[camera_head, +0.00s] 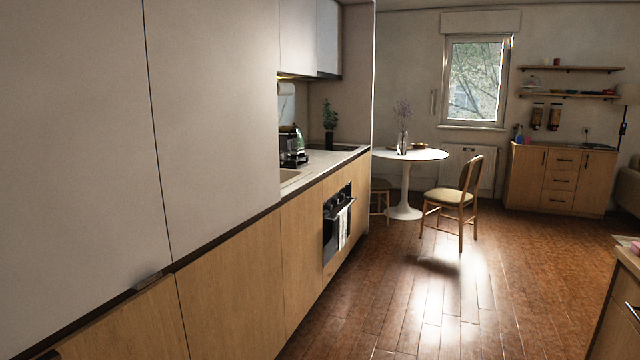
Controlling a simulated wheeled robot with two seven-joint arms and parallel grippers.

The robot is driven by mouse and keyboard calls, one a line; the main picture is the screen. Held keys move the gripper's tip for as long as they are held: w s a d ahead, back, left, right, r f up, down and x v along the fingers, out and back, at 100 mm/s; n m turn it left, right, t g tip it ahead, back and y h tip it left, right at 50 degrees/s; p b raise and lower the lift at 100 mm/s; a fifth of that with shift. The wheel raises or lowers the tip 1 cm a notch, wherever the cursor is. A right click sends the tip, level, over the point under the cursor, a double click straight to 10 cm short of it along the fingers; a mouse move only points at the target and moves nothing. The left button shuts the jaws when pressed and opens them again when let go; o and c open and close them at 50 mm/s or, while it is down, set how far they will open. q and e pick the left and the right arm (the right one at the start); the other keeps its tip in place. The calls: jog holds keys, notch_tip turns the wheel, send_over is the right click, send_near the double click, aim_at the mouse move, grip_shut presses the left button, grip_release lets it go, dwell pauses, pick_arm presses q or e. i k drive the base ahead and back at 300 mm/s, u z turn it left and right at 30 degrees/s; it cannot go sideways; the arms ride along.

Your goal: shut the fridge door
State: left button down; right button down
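No door here is clearly marked as the fridge. A wooden lower door (125,325) at the bottom left shows its top edge and seems to stand slightly out from the row, with a dark gap above it. A small metal handle (148,281) sits at its top right corner. Tall pale panels (75,130) rise above it and look flush. I cannot tell which of these is the fridge door. The lower part of the wooden door is cut off by the frame. Neither of my grippers is in view.
Wooden cabinets and an oven (338,222) with a towel continue along the left. A round white table (428,155) and a chair (458,196) stand farther back. A wooden counter (618,310) edges in at the lower right. The wooden floor (430,305) between is clear.

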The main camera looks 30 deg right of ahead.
aim_at(211, 65)
jog(key=z, duration=0.9)
jog(key=i, duration=0.95)
jog(key=z, duration=0.6)
jog(key=i, duration=1.3)
jog(key=u, duration=0.7)
